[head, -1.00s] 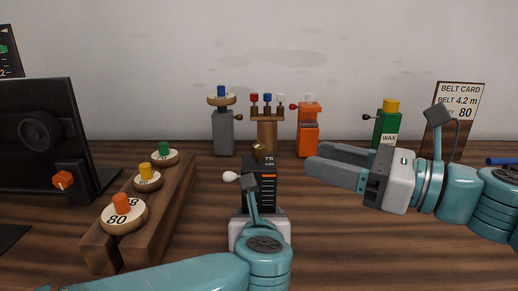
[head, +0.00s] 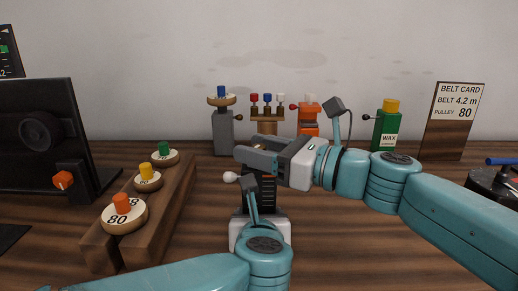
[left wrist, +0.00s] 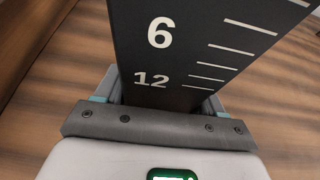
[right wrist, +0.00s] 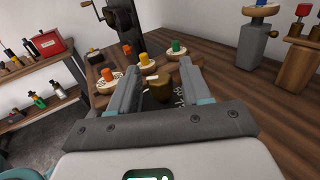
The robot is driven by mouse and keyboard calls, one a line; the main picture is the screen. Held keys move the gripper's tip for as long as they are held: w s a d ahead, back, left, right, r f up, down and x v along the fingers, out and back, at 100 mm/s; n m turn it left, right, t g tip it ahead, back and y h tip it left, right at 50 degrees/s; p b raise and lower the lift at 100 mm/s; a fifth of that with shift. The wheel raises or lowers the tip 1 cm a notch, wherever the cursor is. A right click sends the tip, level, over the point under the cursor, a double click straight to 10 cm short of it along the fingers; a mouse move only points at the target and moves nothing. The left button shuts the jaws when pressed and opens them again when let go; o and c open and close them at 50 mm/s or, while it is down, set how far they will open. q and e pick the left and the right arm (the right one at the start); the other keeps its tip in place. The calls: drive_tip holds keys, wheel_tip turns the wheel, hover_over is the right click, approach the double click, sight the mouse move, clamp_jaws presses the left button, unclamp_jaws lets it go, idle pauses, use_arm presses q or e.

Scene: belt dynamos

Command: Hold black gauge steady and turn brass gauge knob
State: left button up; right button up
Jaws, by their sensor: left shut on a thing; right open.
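The black gauge (head: 267,190) stands upright on the table in the middle of the head view. My left gripper (head: 259,215) is shut on its lower part. In the left wrist view the gauge's dark face (left wrist: 185,45) with white marks, a 6 and a 12, sits between the jaws. My right gripper (head: 248,152) is open and lies over the gauge's top, hiding most of it in the head view. In the right wrist view the brass knob (right wrist: 160,89) shows between the two open fingers. I cannot tell whether they touch it.
A wooden rack (head: 170,210) with orange, yellow and green-topped pulleys stands left of the gauge. A grey post (head: 223,130), an orange bottle (head: 309,125) and a green wax bottle (head: 386,130) stand behind. A belt card (head: 455,115) is at back right.

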use_arm(q)
drive_tip(key=shift+f, duration=0.25)
use_arm(e)
clamp_jaws()
drive_tip(key=shift+n+g+y, duration=0.3)
drive_tip(key=shift+n+g, duration=0.1)
drive_tip(key=shift+g, duration=0.2)
drive_tip(key=n+g, duration=0.1)
drive_tip(key=g, duration=0.1)
drive_tip(key=n+g+y, duration=0.1)
drive_tip(key=n+g, duration=0.1)
drive_tip(key=shift+w+g+y, duration=0.1)
drive_tip(key=shift+g+y, duration=0.2)
drive_tip(key=shift+r+n+g, duration=0.1)
drive_tip(key=shift+n+g, duration=1.1)
drive_tip(key=shift+g, duration=0.7)
unclamp_jaws()
